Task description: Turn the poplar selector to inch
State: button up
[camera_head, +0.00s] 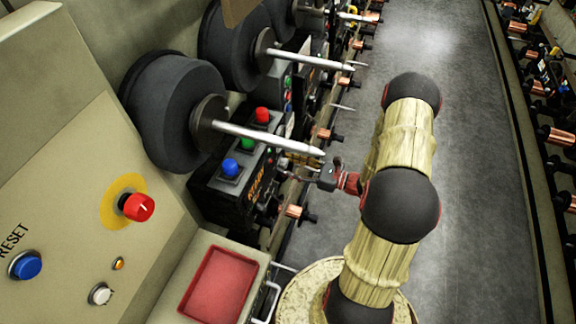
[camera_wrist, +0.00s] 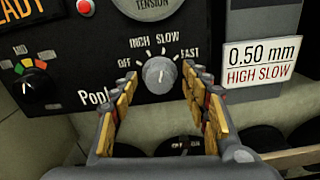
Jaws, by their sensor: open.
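The poplar selector (camera_wrist: 158,74) is a round grey knob on a black panel in the wrist view. Its scale reads OFF, INCH, SLOW and FAST from left to right. The white pointer mark seems to point up, nearest SLOW, but it is small. The panel name below left reads "Popl", the rest hidden by a finger. My gripper (camera_wrist: 157,82) is open, with yellow-padded fingers on the left and right of the knob; contact cannot be told. In the head view my gripper (camera_head: 325,173) is beside the machine row, and the selector cannot be made out.
A coloured-scale dial (camera_wrist: 34,86) and a tension dial (camera_wrist: 155,6) share the panel. A "0.50 mm HIGH SLOW" label (camera_wrist: 260,62) is at right. Black spools with metal spindles (camera_head: 270,138) jut out above my gripper. The grey aisle floor (camera_head: 480,180) is clear to the right.

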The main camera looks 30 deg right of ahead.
jog(key=shift+w+a, duration=0.1)
jog(key=shift+w, duration=0.1)
jog(key=shift+c, duration=0.7)
jog(key=c, duration=1)
